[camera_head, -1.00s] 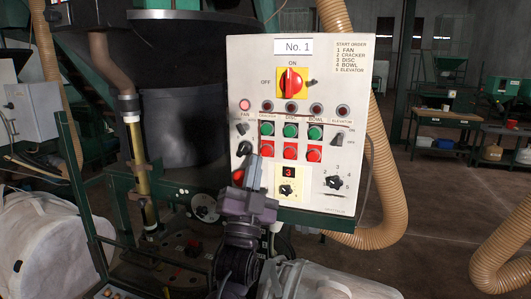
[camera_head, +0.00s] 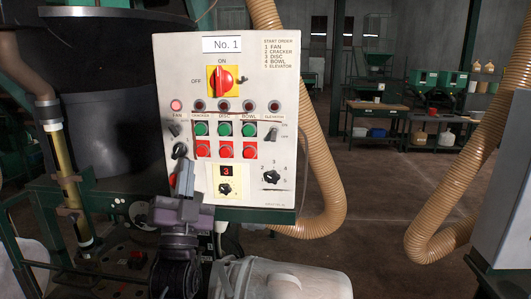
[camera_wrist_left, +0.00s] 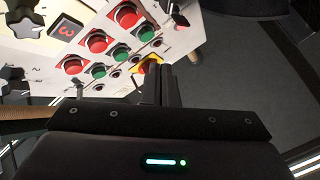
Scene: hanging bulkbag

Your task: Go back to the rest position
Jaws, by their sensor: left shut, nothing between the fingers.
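My left gripper (camera_head: 184,180) is in front of the lower left part of the white control panel (camera_head: 283,60) marked No. 1. Its fingers are closed together and point up, with nothing between them. In the left wrist view the closed fingers (camera_wrist_left: 163,85) reach toward the panel's buttons and the yellow switch plate (camera_wrist_left: 149,66). I cannot tell from the pictures whether the fingertips touch the panel. The red main switch (camera_head: 222,80) sits at the panel's top. The FAN lamp (camera_head: 176,105) looks brighter than the others. My right gripper is not in view.
A corrugated hose (camera_head: 323,165) hangs just right of the panel, and another hose (camera_head: 438,225) stands further right. A grey box (camera_head: 507,190) is at the right edge. Open floor (camera_head: 375,190) shows behind.

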